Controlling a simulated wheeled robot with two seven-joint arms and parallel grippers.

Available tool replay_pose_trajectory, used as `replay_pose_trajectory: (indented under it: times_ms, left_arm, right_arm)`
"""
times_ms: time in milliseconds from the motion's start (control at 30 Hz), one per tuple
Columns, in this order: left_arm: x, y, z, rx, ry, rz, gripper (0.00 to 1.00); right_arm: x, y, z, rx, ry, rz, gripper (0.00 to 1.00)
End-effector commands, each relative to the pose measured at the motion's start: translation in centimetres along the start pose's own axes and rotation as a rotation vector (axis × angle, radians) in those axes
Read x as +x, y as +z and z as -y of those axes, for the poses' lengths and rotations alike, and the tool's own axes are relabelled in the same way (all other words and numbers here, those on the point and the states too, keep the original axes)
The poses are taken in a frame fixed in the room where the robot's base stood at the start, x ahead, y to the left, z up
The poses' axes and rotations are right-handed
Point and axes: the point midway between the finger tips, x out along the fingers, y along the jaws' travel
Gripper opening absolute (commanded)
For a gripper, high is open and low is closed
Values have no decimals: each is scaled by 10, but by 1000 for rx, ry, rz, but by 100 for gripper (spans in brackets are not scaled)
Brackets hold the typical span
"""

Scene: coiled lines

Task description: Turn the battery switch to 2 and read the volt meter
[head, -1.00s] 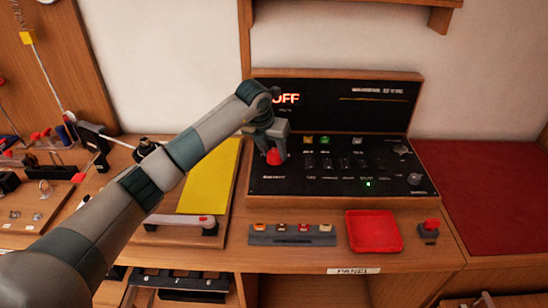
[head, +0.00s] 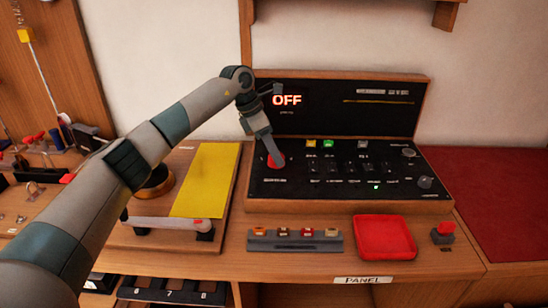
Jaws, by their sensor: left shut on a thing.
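The battery switch (head: 279,160) is a red knob at the left of the black control panel (head: 300,185). My left gripper (head: 271,155) reaches down from above and is shut on the red knob, hiding part of it. The display (head: 287,101) on the upright board behind reads OFF in lit letters. A thin yellowish line (head: 379,101) shows at the right of that board under small text I cannot read. I cannot make out a volt reading. My right gripper is not in view.
A yellow sheet (head: 208,180) lies left of the panel. In front are a grey strip with several small coloured pieces (head: 294,241), a red tray (head: 385,251) and a red-topped block (head: 443,230). A red mat (head: 500,195) covers the right side.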

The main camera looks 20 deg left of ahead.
Motion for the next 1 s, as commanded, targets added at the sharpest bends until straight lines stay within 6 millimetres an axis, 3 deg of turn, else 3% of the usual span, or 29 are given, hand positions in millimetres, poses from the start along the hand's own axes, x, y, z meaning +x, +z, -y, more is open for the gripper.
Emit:
replay_pose_trajectory:
  times_ms: [600,1000]
  left_arm:
    - [-1,4,-4,514,-212,-33,15]
    - [0,3,-4,679,-280,-45,15]
  right_arm:
    - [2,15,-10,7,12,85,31]
    - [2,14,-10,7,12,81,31]
